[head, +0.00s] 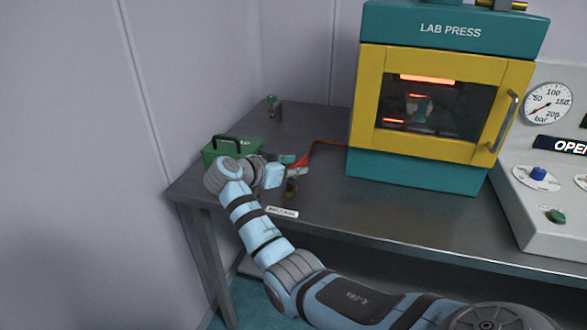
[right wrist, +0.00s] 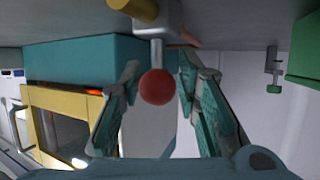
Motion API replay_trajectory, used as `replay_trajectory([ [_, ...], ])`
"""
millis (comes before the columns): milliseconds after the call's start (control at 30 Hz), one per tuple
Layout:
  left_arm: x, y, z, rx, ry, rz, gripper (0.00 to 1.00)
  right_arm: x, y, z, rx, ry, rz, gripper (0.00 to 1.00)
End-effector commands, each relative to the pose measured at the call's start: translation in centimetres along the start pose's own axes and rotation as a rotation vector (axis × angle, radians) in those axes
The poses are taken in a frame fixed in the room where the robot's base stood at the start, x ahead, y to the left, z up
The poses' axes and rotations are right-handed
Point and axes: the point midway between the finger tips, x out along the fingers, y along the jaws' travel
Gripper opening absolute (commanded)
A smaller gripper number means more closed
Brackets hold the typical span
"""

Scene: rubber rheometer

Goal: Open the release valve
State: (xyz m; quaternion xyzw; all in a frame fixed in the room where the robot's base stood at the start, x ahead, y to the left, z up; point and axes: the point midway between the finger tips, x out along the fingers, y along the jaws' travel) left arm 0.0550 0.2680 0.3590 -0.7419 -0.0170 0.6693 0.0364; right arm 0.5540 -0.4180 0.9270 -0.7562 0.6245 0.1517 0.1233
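The release valve shows in the right wrist view as a red ball knob (right wrist: 157,87) on a short metal stem below a brass-coloured body (right wrist: 134,10). My right gripper (right wrist: 158,68) is open, with one finger on each side of the red ball. Gaps show between the ball and both fingers, and I see no contact. In the head view, my right gripper (head: 292,169) is at the table's left part, above a small label (head: 283,212) whose text is hard to read. It hides much of the valve there. My left gripper is out of view.
A green box (head: 214,155) with a black handle stands behind my right wrist. A small green-topped fitting (head: 273,103) is at the table's back edge. The lab press (head: 430,170) and a gauge panel (head: 545,225) stand to the right. The front middle tabletop (head: 400,215) is clear.

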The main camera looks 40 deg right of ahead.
Motion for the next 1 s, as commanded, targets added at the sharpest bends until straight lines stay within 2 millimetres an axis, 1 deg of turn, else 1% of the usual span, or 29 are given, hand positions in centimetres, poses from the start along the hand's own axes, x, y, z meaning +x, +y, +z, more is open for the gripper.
replay_trajectory([
  [100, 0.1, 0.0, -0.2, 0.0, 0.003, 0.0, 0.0, 0.6, -0.1, 0.0, 0.0, -0.001, -0.002, 0.3],
  [267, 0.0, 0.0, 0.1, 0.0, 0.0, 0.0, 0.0, 0.6, -0.1, 0.0, 0.0, -0.001, -0.002, 0.3],
  [300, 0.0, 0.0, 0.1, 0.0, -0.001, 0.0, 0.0, 0.6, -0.1, 0.0, 0.0, -0.001, -0.003, 0.28],
  [467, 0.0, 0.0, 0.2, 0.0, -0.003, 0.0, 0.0, 0.5, -0.1, 0.0, 0.0, -0.001, -0.003, 0.03],
  [500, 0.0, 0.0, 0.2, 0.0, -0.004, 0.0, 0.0, 0.5, -0.1, 0.0, 0.0, -0.001, -0.003, 0.0],
  [667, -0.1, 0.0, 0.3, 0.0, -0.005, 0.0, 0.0, 0.5, -0.1, 0.0, -0.001, -0.001, -0.006, 0.0],
  [767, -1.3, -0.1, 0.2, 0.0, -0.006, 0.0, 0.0, 0.4, -0.1, -0.3, -0.017, -0.002, -0.043, 0.0],
  [900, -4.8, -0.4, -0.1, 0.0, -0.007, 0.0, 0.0, 0.2, 0.1, -0.8, -0.079, -0.002, -0.185, 0.0],
  [1000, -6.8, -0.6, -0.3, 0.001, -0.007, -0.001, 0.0, 0.2, 0.1, -0.8, -0.127, -0.002, -0.298, 0.0],
])
